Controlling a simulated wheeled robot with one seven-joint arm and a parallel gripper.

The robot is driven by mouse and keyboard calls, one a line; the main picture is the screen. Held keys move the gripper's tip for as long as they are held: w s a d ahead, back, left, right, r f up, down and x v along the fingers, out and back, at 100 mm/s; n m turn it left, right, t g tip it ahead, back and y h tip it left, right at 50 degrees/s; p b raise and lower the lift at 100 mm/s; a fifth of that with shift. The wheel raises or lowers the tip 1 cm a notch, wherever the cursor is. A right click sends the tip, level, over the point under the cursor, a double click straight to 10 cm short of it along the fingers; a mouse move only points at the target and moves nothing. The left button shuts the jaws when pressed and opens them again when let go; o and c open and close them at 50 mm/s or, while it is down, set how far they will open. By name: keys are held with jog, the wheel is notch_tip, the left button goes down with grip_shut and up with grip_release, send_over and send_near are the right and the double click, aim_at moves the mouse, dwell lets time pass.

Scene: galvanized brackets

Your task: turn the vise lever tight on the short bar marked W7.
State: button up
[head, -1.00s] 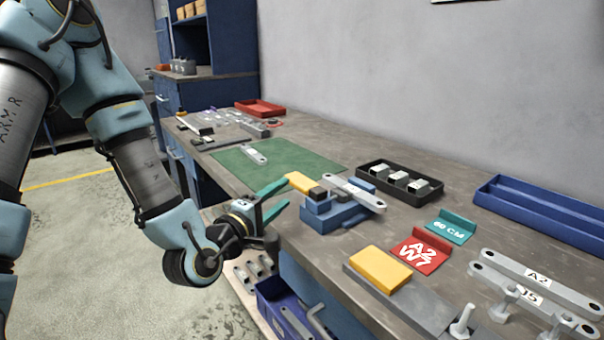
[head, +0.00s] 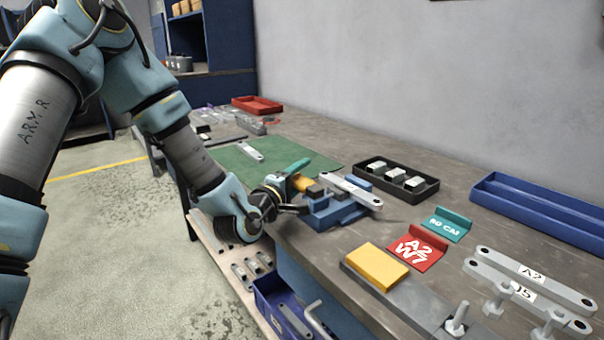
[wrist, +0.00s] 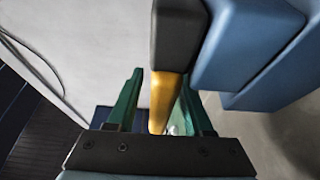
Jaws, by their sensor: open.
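The blue vise (head: 335,212) sits at the front edge of the bench. A short grey bar (head: 352,191) with a hole near its end lies across its top; I cannot read a mark on it. The vise lever is yellow with a dark end block (wrist: 178,40), and its yellow handle (wrist: 160,98) shows in the wrist view. My gripper (head: 298,178) is at the lever, its green fingers apart. In the wrist view my gripper (wrist: 160,90) has one finger on each side of the handle. Contact with the handle is not clear.
A black tray (head: 372,182) with metal blocks stands behind the vise. A yellow block (head: 376,266) and bars marked A2 and J5 lie front right. A green mat (head: 225,160) lies left.

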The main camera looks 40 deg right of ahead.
grip_shut()
dwell(0.3)
dwell(1.1)
